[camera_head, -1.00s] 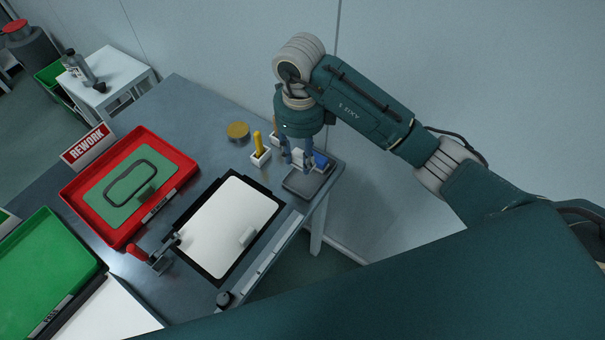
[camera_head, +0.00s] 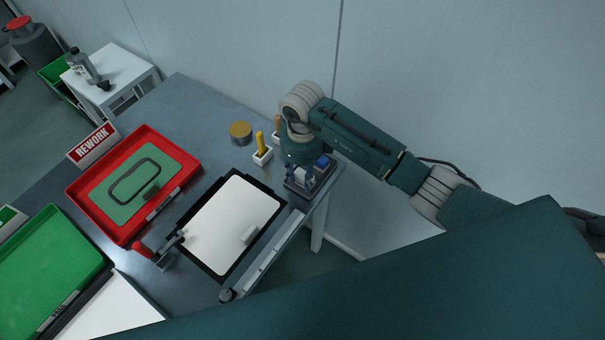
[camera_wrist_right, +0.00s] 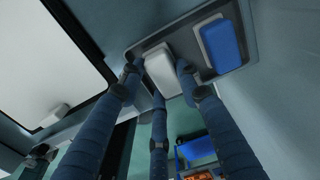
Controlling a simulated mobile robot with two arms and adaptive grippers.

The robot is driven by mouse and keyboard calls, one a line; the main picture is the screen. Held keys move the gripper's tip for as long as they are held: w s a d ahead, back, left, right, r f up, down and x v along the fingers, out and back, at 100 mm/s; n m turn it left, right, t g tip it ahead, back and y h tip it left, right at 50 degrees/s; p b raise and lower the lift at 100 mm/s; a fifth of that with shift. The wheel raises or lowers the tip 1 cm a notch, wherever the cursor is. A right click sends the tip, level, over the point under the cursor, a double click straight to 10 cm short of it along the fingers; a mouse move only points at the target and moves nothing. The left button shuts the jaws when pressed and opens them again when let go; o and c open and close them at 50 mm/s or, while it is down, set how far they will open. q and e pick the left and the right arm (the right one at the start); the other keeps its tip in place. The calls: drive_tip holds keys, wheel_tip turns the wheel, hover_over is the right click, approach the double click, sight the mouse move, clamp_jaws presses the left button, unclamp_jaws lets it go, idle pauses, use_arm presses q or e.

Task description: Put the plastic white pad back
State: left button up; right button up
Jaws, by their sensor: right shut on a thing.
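My right gripper (camera_head: 301,181) is low over a small dark tray (camera_head: 303,193) at the table's right corner. In the right wrist view its fingers (camera_wrist_right: 158,85) are shut on the white pad (camera_wrist_right: 161,70). The pad is at the dark tray (camera_wrist_right: 203,74), beside a blue pad (camera_wrist_right: 223,45); I cannot tell whether it touches the tray floor. In the head view the fingers mostly hide the white pad, and the blue pad (camera_head: 323,161) shows just right of them. My left gripper is not in view.
A white panel in a black frame (camera_head: 228,220) lies left of the tray, with a small pale block (camera_head: 249,235) on it. A yellow-handled tool in a white holder (camera_head: 262,155) and a gold-topped tin (camera_head: 240,132) stand behind. A red tray (camera_head: 125,238) and green tray (camera_head: 50,265) are further left.

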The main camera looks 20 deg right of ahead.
sight(302, 177)
drive_tip(key=o, duration=1)
drive_tip(key=shift+f, duration=0.1)
drive_tip(key=shift+r, duration=0.25)
drive_tip(key=shift+w+r, duration=0.1)
drive_tip(key=shift+r, duration=0.15)
wheel_tip(302, 177, up, 11)
drive_tip(key=b, duration=0.2)
drive_tip(key=shift+r+b, duration=0.2)
drive_tip(key=shift+b, duration=0.2)
drive_tip(key=shift+a, duration=0.1)
